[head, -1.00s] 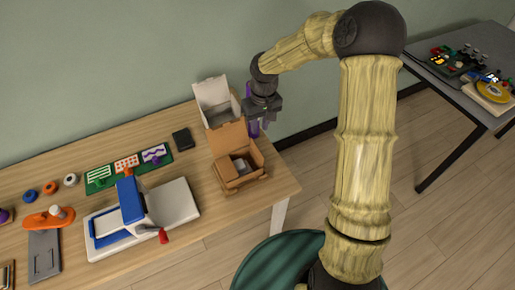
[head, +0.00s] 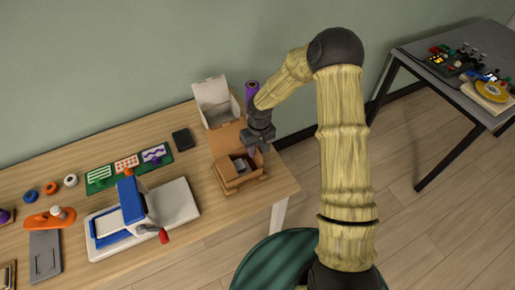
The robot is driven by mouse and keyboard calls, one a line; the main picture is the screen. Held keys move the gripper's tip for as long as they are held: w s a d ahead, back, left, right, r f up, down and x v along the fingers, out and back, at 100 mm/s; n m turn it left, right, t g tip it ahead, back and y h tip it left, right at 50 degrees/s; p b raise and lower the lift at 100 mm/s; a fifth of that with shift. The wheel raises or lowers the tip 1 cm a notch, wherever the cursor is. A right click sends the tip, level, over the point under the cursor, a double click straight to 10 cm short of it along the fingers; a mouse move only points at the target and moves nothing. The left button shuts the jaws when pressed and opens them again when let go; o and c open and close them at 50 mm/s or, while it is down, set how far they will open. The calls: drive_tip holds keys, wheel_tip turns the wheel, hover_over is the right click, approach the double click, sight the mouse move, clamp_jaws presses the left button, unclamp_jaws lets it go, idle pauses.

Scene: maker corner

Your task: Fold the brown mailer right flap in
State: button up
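The brown mailer (head: 230,184) stands open near the right end of the wooden table, with a small grey item (head: 241,165) inside. Its back lid (head: 226,138) stands up behind it. Its right flap (head: 259,160) is at the right side, partly hidden by my gripper, and its exact angle is hard to tell. My gripper (head: 256,150) points down over the mailer's right rear side, close to the right flap. I cannot tell whether it touches the flap. The fingers are too small and dark to show whether they are open or shut.
An open white box (head: 214,100) stands behind the mailer, with a purple cylinder (head: 251,90) to its right. A black block (head: 182,139) and a blue-and-white press (head: 132,205) are to the left. A green round surface (head: 275,262) is in front. A grey table (head: 440,72) is far right.

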drive_tip(key=shift+c, duration=0.4)
drive_tip(key=shift+s+r, duration=0.1)
clamp_jaws()
drive_tip(key=shift+b, duration=0.3)
